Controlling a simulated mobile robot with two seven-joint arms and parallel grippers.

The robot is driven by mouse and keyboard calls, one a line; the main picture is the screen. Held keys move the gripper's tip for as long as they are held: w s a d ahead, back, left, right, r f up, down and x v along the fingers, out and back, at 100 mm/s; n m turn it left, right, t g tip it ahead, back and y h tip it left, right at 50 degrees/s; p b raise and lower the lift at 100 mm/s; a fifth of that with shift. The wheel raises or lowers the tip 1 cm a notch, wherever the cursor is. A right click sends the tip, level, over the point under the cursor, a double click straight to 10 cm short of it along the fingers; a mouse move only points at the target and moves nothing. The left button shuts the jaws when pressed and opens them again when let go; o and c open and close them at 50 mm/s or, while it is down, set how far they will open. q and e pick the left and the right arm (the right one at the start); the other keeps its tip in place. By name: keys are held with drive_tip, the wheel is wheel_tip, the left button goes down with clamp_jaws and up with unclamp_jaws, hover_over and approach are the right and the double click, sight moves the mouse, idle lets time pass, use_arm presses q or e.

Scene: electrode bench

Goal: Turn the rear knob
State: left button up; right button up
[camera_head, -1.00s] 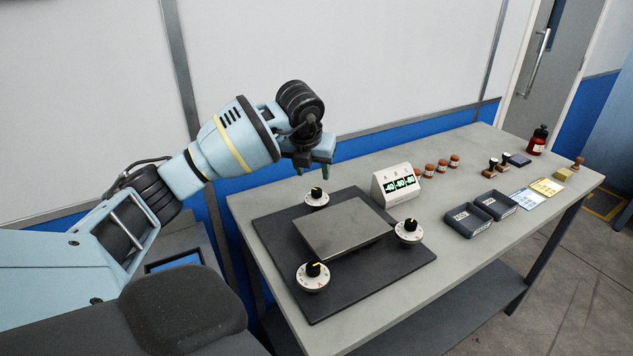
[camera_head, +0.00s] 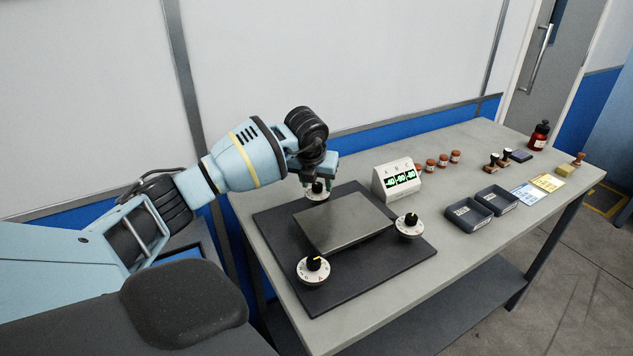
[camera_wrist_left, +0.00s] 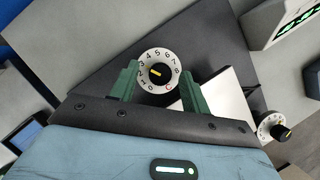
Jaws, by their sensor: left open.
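The rear knob (camera_head: 317,193) is a black knob with a yellow pointer on a white numbered dial, at the back corner of the dark base plate. In the left wrist view the same knob (camera_wrist_left: 158,73) shows with a red C on its dial. My left gripper (camera_head: 318,182) is right above it and partly hides it in the head view. Its green fingers are open, one on each side of the black knob in the wrist view. I cannot tell whether they touch the dial. My right gripper is not in view.
Two similar knobs stand at the front (camera_head: 314,269) and right (camera_head: 409,225) of the grey metal plate (camera_head: 343,222). A display box (camera_head: 397,183) with green digits stands to the right. Dark trays (camera_head: 468,214) and small brown jars (camera_head: 442,161) lie farther right.

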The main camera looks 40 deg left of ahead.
use_arm(q)
drive_tip(key=c, duration=0.9)
drive_tip(key=shift+c, duration=0.5)
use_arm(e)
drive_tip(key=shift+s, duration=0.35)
